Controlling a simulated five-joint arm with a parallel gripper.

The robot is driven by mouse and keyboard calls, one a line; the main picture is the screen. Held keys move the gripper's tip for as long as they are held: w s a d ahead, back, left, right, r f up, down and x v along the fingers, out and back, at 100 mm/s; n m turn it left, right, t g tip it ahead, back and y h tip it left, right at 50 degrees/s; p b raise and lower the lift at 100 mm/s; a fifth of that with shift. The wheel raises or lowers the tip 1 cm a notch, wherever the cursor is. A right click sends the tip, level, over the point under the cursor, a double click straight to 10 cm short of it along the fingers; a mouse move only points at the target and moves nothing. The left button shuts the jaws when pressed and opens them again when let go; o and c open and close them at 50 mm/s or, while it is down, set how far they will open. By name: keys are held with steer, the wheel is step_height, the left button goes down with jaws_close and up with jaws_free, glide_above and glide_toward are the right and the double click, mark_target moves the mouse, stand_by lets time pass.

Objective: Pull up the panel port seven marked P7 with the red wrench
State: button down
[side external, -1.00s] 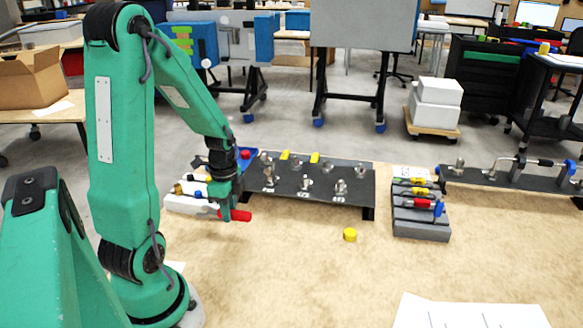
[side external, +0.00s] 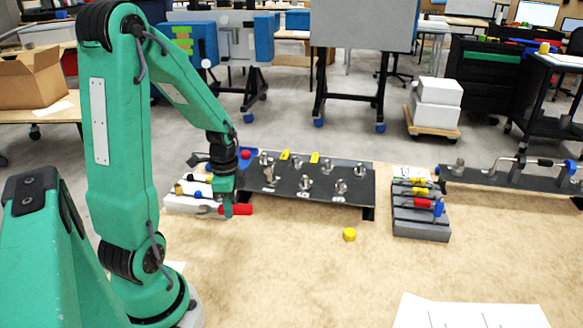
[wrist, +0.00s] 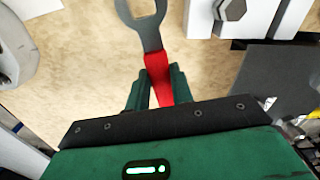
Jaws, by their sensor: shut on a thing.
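My gripper (side external: 228,208) is shut on the red wrench (side external: 239,210), beside the left end of the dark port panel (side external: 322,192). In the wrist view, my gripper (wrist: 157,92) has a finger on each side of the red handle, and the wrench's grey open-ended head (wrist: 143,18) points away from me. The panel stands on short legs and carries several metal fittings with small white labels. The labels are too small to read, so I cannot tell which port is P7.
A white rack (side external: 180,204) with coloured-handled tools stands beside my gripper on the left. A yellow cap (side external: 349,234) lies in front of the panel. A grey tool rack (side external: 421,222) and a second dark panel (side external: 500,178) stand to the right. The front tabletop is mostly clear.

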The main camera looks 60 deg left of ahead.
steer(key=n, duration=0.6)
steer(key=shift+w+a+r, duration=0.2)
steer(key=shift+w+r, duration=0.05)
steer(key=shift+r, duration=0.1)
steer(key=n, duration=0.6)
steer(key=shift+w+a+r, duration=0.15)
steer(key=shift+w+r, duration=0.05)
steer(key=shift+r, duration=0.1)
steer(key=r+n, duration=0.1)
steer(key=n, duration=1)
steer(key=w+a+r+n, duration=0.1)
steer(key=n, duration=1)
steer(key=w+r+n, duration=0.1)
steer(key=n, duration=1)
steer(key=shift+a+r, duration=0.3)
steer(key=shift+r, duration=0.05)
steer(key=shift+s+n, duration=0.1)
steer(key=shift+n, duration=0.2)
